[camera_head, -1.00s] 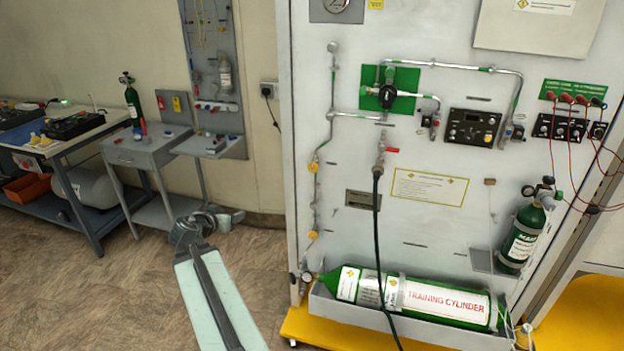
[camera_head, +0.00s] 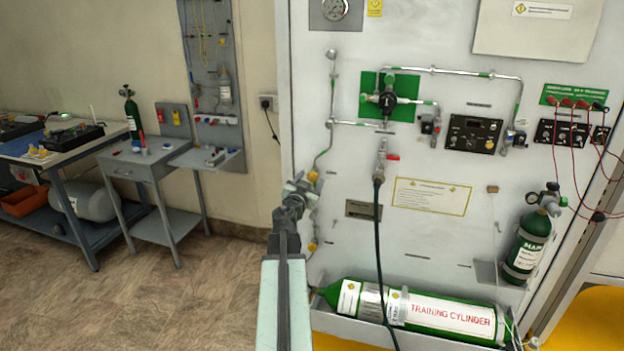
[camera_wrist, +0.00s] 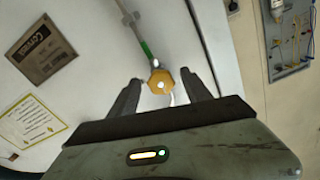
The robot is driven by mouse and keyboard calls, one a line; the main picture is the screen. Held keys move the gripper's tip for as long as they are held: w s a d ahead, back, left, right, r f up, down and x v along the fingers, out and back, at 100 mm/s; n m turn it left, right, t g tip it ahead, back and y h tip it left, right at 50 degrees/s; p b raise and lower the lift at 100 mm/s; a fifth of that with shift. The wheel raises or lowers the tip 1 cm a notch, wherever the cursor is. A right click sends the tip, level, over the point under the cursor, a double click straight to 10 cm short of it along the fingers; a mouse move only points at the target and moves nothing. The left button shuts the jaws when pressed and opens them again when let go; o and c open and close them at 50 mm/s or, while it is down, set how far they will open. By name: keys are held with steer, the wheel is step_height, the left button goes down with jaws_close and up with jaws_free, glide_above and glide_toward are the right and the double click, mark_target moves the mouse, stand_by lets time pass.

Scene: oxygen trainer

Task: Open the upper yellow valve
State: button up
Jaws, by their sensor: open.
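The upper yellow valve (camera_head: 313,176) is a small yellow knob on the thin pipe at the left side of the white panel. My gripper (camera_head: 303,187) is raised close in front of it and partly overlaps it in the head view. In the wrist view, a yellow knob (camera_wrist: 160,81) with a bright centre lies between the tips of my open gripper (camera_wrist: 160,88). A gap shows on each side of the knob. I cannot tell how deep it sits between the fingers. The lower yellow valve (camera_head: 312,246) is further down the same pipe, beside my arm.
The panel carries a black hose (camera_head: 377,230), a metal plate (camera_head: 363,210) and a yellow-edged label (camera_head: 431,196). A green training cylinder (camera_head: 450,315) lies at its foot. A grey side table (camera_head: 140,160) stands left, with open floor between.

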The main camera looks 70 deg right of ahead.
steer(key=shift+w+d, duration=0.1)
steer(key=shift+d, duration=0.85)
jaws_close()
steer(key=n, duration=0.4)
steer(key=shift+n, duration=0.4)
jaws_free()
steer(key=shift+a, duration=0.1)
steer(key=a, duration=0.7)
steer(key=shift+s+a, duration=0.35)
